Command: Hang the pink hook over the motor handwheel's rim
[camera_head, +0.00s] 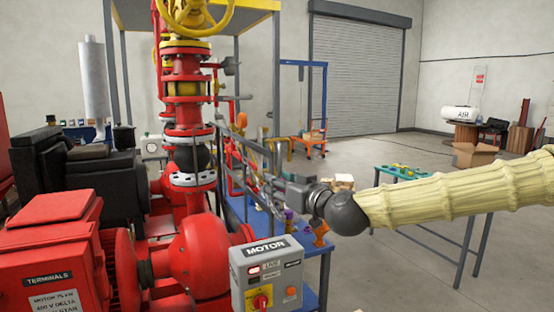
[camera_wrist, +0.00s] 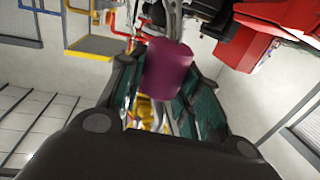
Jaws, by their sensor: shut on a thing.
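My gripper (camera_head: 275,184) reaches in from the right in the head view, in front of the red pipework and above the blue bench. In the wrist view my gripper (camera_wrist: 160,100) has its dark green fingers shut on the pink hook (camera_wrist: 168,68). Only a smooth magenta, rounded part of the hook shows; its bend is hidden. In the head view the hook cannot be made out. A yellow handwheel (camera_head: 195,14) tops the red valve column at upper left, apart from my gripper. I cannot tell whether it is the motor handwheel.
A grey MOTOR control box (camera_head: 265,276) stands below my gripper. The blue bench (camera_head: 313,262) carries small purple and orange items. The red motor and pump fill the left. A green-topped table (camera_head: 400,172) stands behind my arm. Open floor lies at right.

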